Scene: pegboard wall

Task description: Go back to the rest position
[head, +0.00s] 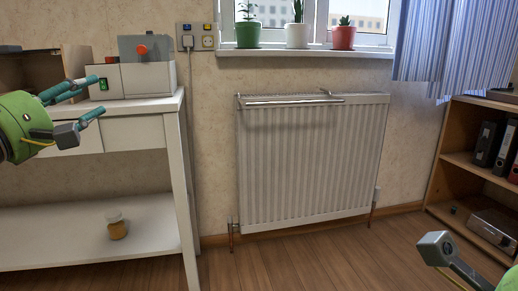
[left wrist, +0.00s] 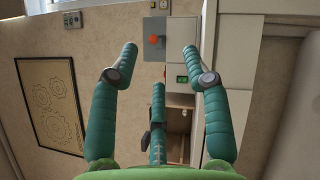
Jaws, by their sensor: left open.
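My left gripper (head: 101,94) is at the left of the head view, in front of the white table and the grey machine on it. Its teal fingers are spread apart with nothing between them. In the left wrist view the same gripper (left wrist: 160,49) shows its fingers apart and empty, with the machine's orange knob beyond the tips. A grey end piece of my right arm (head: 435,249) shows at the lower right of the head view. Its fingers cannot be made out.
The grey machine (head: 140,78) stands on the white table (head: 150,106); a small jar (head: 116,224) is on its lower shelf. A radiator (head: 310,160) is on the wall under potted plants. A bookcase (head: 450,155) stands at right. The middle floor is clear.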

